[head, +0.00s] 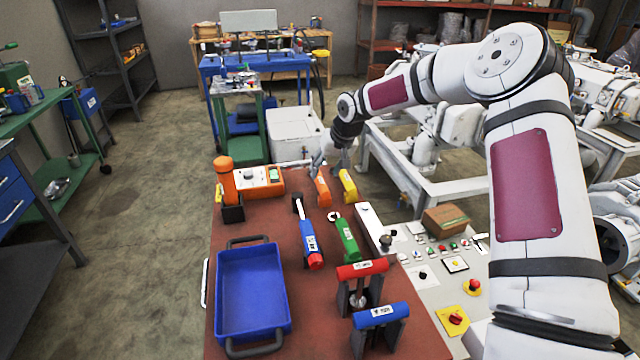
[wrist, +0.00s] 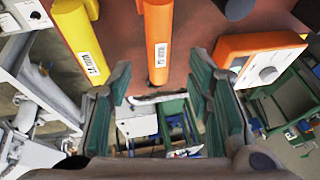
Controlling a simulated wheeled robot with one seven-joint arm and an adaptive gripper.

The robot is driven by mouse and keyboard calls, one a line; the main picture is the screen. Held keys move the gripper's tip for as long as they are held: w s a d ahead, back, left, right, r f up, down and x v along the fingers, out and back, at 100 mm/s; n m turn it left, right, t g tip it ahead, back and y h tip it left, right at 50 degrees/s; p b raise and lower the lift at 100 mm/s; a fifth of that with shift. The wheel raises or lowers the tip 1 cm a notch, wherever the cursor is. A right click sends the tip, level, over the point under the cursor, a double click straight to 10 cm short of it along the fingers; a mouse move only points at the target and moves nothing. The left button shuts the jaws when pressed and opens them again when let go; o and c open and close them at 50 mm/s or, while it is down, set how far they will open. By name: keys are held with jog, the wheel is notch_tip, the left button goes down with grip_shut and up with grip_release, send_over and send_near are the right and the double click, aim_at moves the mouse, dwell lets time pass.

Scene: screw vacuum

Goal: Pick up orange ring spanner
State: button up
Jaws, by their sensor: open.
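The orange ring spanner (head: 323,192) lies near the far edge of the red-brown table, between the orange meter box and a yellow-handled tool (head: 348,187). In the wrist view its orange handle (wrist: 157,35) with a white label points down toward the space between my fingers. Its ring end cannot be made out. My gripper (head: 332,165) is over the far table edge, beside the end of the handle. In the wrist view my gripper (wrist: 163,78) is open, with a green-padded finger on each side of the handle's line and nothing held.
The orange meter box (head: 258,180) also shows in the wrist view (wrist: 262,58). A blue tray (head: 252,290), a blue-and-red tool (head: 309,242), a green-handled spanner (head: 345,238) and red and blue handles on stands share the table. A grey control panel (head: 425,245) is at the right.

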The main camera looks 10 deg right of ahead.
aim_at(321, 179)
jog(key=shift+x, duration=3.7)
jog(key=shift+d, duration=0.15)
grip_shut()
